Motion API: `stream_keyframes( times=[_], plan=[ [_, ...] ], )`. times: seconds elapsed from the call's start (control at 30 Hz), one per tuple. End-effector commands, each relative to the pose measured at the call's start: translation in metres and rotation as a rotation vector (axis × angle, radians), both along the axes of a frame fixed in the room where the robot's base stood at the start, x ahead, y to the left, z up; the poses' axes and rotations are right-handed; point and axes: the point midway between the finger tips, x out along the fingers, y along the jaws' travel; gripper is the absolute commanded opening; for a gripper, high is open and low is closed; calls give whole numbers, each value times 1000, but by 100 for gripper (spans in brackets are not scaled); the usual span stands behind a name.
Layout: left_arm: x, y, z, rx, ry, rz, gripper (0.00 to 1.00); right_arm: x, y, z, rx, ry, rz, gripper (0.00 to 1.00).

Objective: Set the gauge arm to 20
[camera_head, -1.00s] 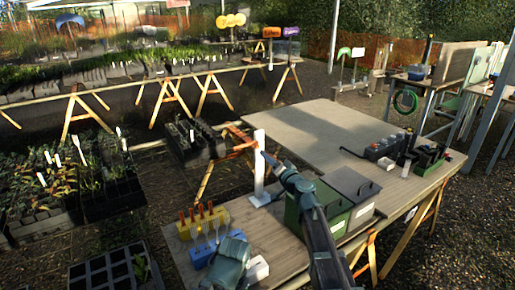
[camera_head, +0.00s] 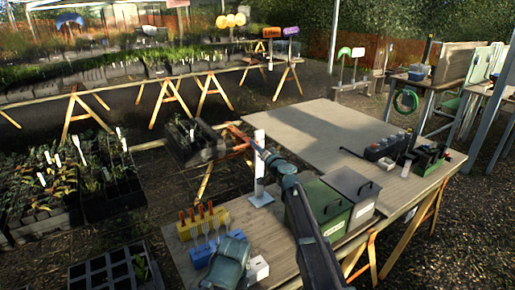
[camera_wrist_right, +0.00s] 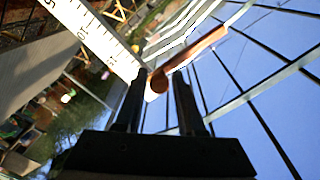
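The gauge is a white upright post (camera_head: 259,165) on a small white base at the bench's left edge. Its orange-red arm (camera_head: 238,137) sticks out at the post's upper left. In the right wrist view the white scale (camera_wrist_right: 92,35) with dark marks and numbers crosses the upper left, and the orange-brown arm (camera_wrist_right: 190,55) slants up to the right. My right gripper (camera_wrist_right: 163,85) is open; the arm's rounded end shows between its fingertips, with a visible gap on the right. Contact cannot be told. The arm's reading is not legible.
Green and grey lidded bins (camera_head: 327,207) stand right of the post, close to my right arm. A yellow block (camera_head: 190,231) with orange-handled tools and a blue block (camera_head: 200,256) stand in front. The bench's middle (camera_head: 320,135) is clear.

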Motion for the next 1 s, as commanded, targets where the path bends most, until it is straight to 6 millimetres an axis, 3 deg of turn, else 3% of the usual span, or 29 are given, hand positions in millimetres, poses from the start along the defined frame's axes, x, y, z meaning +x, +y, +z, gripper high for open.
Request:
stream_keyframes(
  times=[0.03, 0.17, 1.0],
  plan=[
    [0, 0, 0, 0, 0, 0, 97, 0, 0, 0, 0, 0, 0, 22],
    [0, 0, 0, 0, 0, 0, 97, 0, 0, 0, -1, 0, 0, 0],
    [0, 0, 0, 0, 0, 0, 97, 0, 0, 0, -6, -2, -1, 0]
  ],
)
